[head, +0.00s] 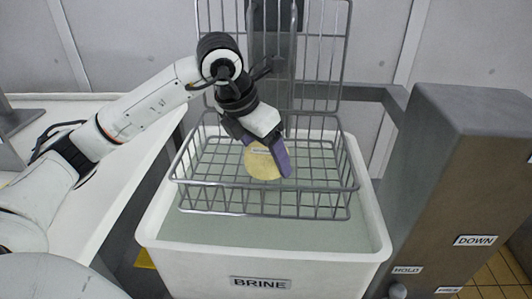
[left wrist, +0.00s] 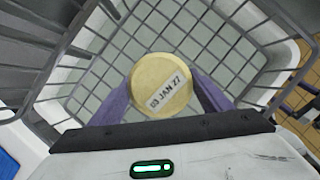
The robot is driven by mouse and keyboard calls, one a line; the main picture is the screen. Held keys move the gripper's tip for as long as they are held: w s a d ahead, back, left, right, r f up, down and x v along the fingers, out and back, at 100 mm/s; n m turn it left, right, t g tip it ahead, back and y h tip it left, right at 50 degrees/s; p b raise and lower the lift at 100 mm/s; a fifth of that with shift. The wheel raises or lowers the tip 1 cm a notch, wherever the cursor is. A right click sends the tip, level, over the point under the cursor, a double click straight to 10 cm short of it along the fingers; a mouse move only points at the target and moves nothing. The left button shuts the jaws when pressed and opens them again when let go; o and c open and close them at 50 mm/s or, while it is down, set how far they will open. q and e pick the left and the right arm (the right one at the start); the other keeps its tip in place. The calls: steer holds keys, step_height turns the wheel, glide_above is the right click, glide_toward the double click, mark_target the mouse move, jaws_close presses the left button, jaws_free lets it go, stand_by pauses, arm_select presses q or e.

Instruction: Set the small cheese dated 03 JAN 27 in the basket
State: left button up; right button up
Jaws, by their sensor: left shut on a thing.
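The small cheese (head: 262,165) is a pale yellow round. In the left wrist view the cheese (left wrist: 160,78) carries a white label that reads 03 JAN 27. My left gripper (head: 268,160) has purple fingers and is shut on the cheese. It holds the cheese inside the outline of the wire basket (head: 265,212), over its grid floor; whether the cheese touches the floor I cannot tell. The basket also shows in the left wrist view (left wrist: 75,97), with its walls around the cheese. No other cheese shows in the basket. My right gripper is not in view.
The basket hangs above a white tub (head: 190,258) of liquid, labelled BRINE. A tall wire back panel (head: 325,55) rises behind it. A grey-brown control box (head: 455,190) with DOWN and HOLD labels stands at right. A white counter (head: 95,210) lies at left.

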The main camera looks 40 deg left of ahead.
arm_select(q)
steer(key=shift+f, duration=0.1)
stand_by(0.3)
steer(key=o, duration=1.4)
steer(key=shift+o, duration=0.2)
